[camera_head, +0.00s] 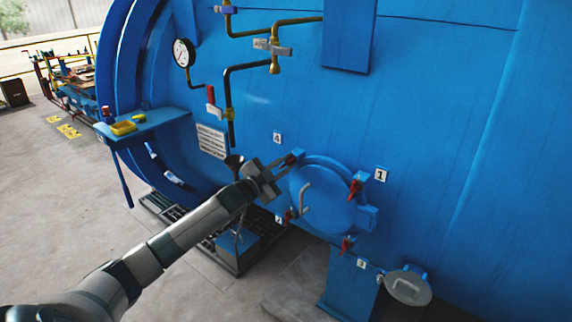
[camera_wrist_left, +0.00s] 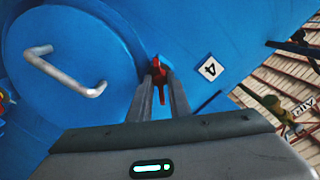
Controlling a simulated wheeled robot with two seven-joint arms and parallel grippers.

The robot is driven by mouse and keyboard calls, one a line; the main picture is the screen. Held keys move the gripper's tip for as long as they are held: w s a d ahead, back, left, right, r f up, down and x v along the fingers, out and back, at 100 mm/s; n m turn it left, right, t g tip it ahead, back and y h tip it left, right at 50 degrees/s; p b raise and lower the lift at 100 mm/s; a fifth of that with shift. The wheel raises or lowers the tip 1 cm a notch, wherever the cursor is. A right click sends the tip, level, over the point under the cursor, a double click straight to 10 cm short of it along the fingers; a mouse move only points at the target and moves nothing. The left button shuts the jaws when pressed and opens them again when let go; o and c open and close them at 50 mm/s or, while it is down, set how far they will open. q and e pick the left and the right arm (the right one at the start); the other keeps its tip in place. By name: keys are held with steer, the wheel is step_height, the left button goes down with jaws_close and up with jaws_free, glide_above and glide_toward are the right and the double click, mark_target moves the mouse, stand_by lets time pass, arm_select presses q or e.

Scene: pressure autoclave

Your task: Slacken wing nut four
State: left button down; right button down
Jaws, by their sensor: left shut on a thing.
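The round blue hatch (camera_head: 318,215) with a grey bar handle (camera_head: 304,197) is on the side of the large blue vessel. It also shows at the left of the left wrist view (camera_wrist_left: 75,100). Wing nut four (camera_wrist_left: 158,72), red, sits at the hatch rim beside the label 4 (camera_wrist_left: 209,68). My left gripper (camera_wrist_left: 161,85) is shut on this wing nut, with one finger on each side of it. In the head view my left gripper (camera_head: 287,165) reaches the hatch's upper left edge and partly covers the nut. My right gripper is not in view.
Other red wing nuts are at label 1 (camera_head: 356,188), label 3 (camera_head: 346,246) and the lower left rim (camera_head: 290,217). A gauge (camera_head: 183,53) and pipes (camera_head: 229,95) stand above left. A blue shelf (camera_head: 150,122) juts out at left. A round grey lid (camera_head: 408,287) is at lower right.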

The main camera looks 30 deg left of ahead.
arm_select(q)
steer(key=shift+f+n, duration=0.1)
steer(key=shift+n, duration=1)
steer(key=c, duration=1.6)
jaws_free()
steer(key=shift+c, duration=0.2)
steer(key=shift+s, duration=0.15)
